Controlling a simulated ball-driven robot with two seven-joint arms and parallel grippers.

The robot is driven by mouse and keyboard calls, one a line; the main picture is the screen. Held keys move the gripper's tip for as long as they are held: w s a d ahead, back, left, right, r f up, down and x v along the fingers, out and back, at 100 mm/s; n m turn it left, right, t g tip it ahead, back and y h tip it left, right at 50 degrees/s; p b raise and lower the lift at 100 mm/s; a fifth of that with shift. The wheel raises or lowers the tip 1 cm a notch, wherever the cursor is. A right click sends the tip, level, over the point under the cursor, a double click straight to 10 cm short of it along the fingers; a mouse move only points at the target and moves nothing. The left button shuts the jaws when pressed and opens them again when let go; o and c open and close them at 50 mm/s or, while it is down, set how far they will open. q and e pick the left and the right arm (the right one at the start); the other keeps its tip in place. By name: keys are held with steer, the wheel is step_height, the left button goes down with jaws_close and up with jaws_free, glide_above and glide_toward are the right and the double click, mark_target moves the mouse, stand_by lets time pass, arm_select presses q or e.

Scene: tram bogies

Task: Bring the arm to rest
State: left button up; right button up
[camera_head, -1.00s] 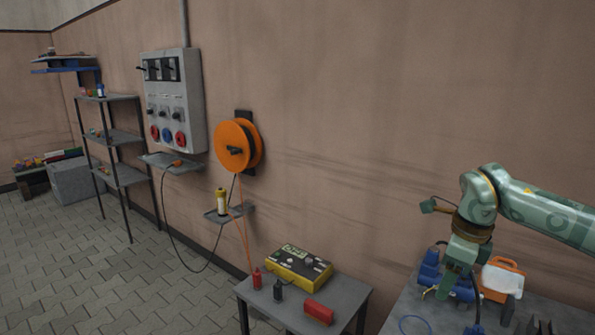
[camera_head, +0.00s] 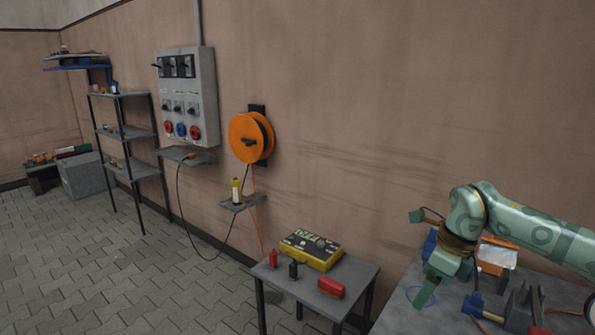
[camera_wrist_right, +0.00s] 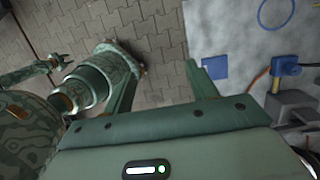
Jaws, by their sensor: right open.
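My right arm, green with a camouflage pattern, comes in from the right in the head view. Its gripper (camera_head: 428,290) points down over the near left part of the grey workbench (camera_head: 400,318). In the right wrist view the two fingers of this gripper (camera_wrist_right: 164,85) stand wide apart. Nothing is between them but the paved floor behind. My left gripper does not show in the head view. Patterned green parts of my own body fill the left of the wrist view.
The workbench carries an orange and white container (camera_head: 495,257), a blue connector (camera_head: 473,305) and dark block-like fixtures. A small table (camera_head: 352,272) holds a yellow box (camera_head: 311,250) and a red block (camera_head: 331,288). An orange cable reel (camera_head: 247,138) hangs on the wall.

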steer(key=a+f+m+t+y, duration=0.3)
steer(key=a+f+m+y, duration=0.75)
steer(key=a+f, duration=0.5)
steer(key=s+d+f+m+t+h, duration=0.2)
steer(key=s+d+f+m+t, duration=0.1)
steer(key=f+m, duration=0.5)
steer(key=s+d+f+m+t+h, duration=0.2)
steer(key=s+f+m+t+h, duration=0.15)
steer(key=f+m, duration=0.45)
steer(key=s+d+f+m+g+h, duration=0.25)
steer(key=s+d+f+m, duration=0.2)
steer(key=s+f, duration=0.65)
steer(key=s+d+f+m+g+h, duration=0.1)
steer(key=s+d+f+m+h, duration=0.4)
steer(key=s+f, duration=0.6)
steer(key=s+f+m+g, duration=0.3)
steer(key=s+m+g, duration=0.3)
steer(key=s, duration=2.3)
steer(key=shift+d+m, duration=0.15)
steer(key=shift+m, duration=0.25)
